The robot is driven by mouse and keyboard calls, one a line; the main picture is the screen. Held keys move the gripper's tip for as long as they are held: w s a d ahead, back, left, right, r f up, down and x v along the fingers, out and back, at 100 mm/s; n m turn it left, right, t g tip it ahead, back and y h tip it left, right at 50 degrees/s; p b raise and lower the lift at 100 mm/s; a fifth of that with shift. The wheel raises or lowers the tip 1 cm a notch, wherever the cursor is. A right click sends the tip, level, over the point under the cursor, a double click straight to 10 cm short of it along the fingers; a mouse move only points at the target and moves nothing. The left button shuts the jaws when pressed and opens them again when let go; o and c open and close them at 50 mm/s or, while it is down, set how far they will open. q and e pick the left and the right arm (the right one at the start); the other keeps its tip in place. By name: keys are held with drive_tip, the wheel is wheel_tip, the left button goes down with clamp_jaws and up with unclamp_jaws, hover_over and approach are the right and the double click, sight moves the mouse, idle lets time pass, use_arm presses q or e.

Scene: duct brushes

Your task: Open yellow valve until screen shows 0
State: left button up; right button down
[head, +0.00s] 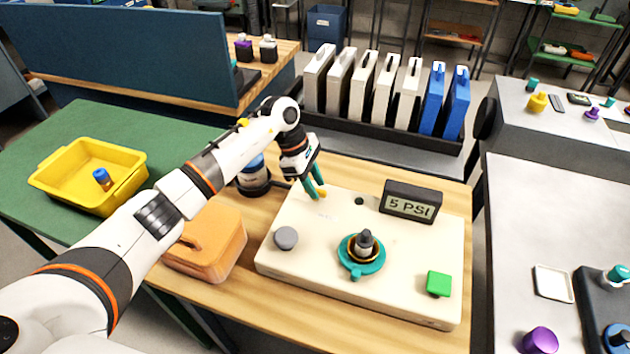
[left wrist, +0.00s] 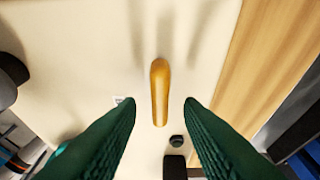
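The yellow valve (head: 323,193) is mostly hidden behind my left gripper in the head view. In the left wrist view its yellow lever (left wrist: 160,92) stands lengthwise on the cream panel (head: 310,270). My left gripper (head: 316,189) is open over it. Its green fingers (left wrist: 160,103) lie on either side of the lever, with a gap on both sides. The dark screen box (head: 410,203) at the panel's back right reads 5 PSI. My right gripper is not in view.
The panel also carries a grey knob (head: 286,238), a teal valve (head: 362,258) and a green button (head: 438,284). An orange case (head: 208,243) and a blue-and-white canister (head: 252,178) stand left of the panel. A black rack (head: 390,128) of upright cases is behind.

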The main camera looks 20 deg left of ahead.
use_arm(q)
drive_tip(key=shift+d+f, duration=0.15)
drive_tip(key=shift+f, duration=0.25)
drive_tip(key=shift+c, duration=0.5)
clamp_jaws()
